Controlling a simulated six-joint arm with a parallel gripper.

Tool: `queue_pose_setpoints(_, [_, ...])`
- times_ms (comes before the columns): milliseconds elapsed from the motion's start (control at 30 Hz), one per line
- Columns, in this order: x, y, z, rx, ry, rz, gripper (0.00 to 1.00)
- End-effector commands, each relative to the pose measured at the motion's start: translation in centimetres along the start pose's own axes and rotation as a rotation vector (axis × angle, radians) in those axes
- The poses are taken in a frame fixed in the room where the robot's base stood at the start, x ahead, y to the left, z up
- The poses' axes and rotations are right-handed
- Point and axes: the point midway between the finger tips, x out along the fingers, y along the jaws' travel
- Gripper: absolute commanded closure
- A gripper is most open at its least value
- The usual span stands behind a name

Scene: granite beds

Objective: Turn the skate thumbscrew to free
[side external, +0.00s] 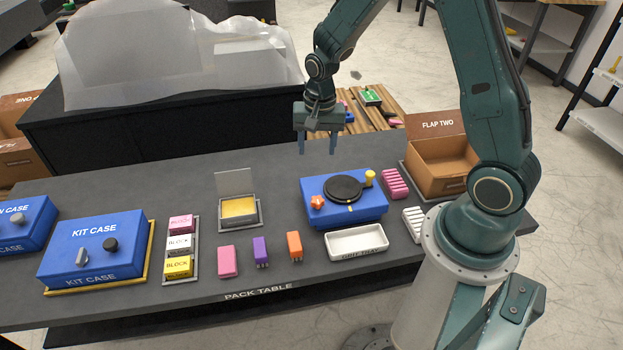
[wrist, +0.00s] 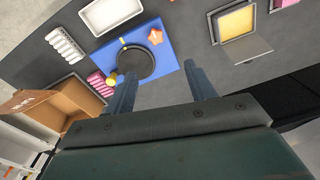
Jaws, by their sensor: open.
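A blue box-shaped fixture (side external: 372,212) stands on the dark pack table, with a black round disc (side external: 343,189) on top. An orange star-shaped knob (side external: 317,202) sits at its left front and a yellow knob (side external: 370,178) at its right back. I cannot tell which knob is the skate thumbscrew. In the wrist view the star knob (wrist: 155,37) and yellow knob (wrist: 111,79) lie beyond my fingers. My gripper (side external: 317,150) is open and empty, fingers pointing down, above and behind the fixture, touching nothing. It also shows in the wrist view (wrist: 161,64).
A white tray (side external: 357,242) stands in front of the fixture. Pink (side external: 395,183) and white (side external: 413,224) ribbed pieces and an open cardboard box (side external: 440,182) stand to its right.

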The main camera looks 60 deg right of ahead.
Motion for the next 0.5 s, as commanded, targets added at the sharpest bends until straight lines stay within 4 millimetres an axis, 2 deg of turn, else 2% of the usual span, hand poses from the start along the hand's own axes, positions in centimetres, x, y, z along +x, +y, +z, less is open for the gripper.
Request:
queue_pose_setpoints(33, [1.2,0.2,-0.2,0.025,-0.011,0.012,0.45])
queue_pose_setpoints(200, [3.9,0.4,-0.7,0.091,-0.029,0.031,0.45])
queue_pose_setpoints(333, [4.9,0.5,-0.9,0.115,-0.035,0.038,0.45])
queue_pose_setpoints(500, [5.1,0.6,-0.9,0.12,-0.036,0.039,0.45])
